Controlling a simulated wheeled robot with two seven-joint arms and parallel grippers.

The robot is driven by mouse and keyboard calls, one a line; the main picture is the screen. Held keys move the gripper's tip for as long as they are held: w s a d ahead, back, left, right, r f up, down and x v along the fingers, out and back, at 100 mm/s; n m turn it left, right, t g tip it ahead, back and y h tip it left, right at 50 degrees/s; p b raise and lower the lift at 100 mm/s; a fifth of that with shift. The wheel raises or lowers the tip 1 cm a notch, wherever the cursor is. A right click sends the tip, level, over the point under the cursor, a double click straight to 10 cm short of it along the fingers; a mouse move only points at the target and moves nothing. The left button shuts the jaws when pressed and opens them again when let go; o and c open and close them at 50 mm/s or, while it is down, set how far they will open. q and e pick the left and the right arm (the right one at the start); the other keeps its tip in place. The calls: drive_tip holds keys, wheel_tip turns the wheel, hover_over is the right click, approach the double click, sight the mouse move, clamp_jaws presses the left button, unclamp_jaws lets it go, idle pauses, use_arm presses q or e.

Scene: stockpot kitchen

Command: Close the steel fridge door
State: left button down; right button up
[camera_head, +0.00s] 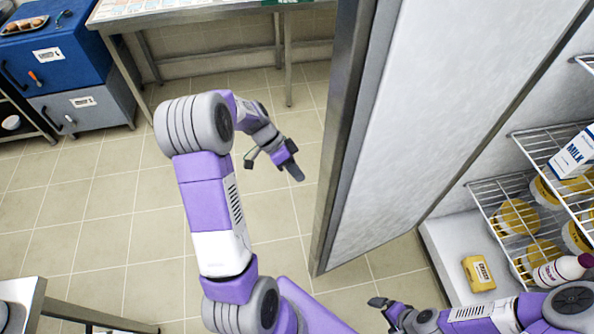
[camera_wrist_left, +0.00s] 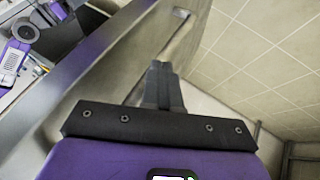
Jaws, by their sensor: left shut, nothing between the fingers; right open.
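The steel fridge door (camera_head: 420,110) stands open in the head view, its pale inner panel facing right and its steel edge towards me. The open fridge interior (camera_head: 455,250) is to its right. My left gripper (camera_head: 295,172) is on the outer side of the door, left of its edge. In the left wrist view its fingers (camera_wrist_left: 163,82) are shut and empty, in front of the door's steel face (camera_wrist_left: 110,75) and a long bar handle (camera_wrist_left: 184,40). I cannot tell whether they touch it. My right gripper (camera_head: 380,304) is open, low near the fridge opening, on the inner side.
Wire shelves (camera_head: 500,190) in the fridge hold a milk carton (camera_head: 574,152) and several yellow-and-white tubs. A yellow pack (camera_head: 478,273) and a bottle (camera_head: 562,270) are lower down. A steel table (camera_head: 200,8) and blue cabinet (camera_head: 55,55) stand behind.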

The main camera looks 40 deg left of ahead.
use_arm(q)
drive_tip(key=s+d+f+b, duration=0.1)
drive_tip(key=d+f, duration=0.4)
drive_tip(key=d, duration=0.2)
drive_tip(key=shift+b, duration=0.3)
drive_tip(key=shift+d, duration=0.15)
drive_tip(key=shift+d, duration=0.1)
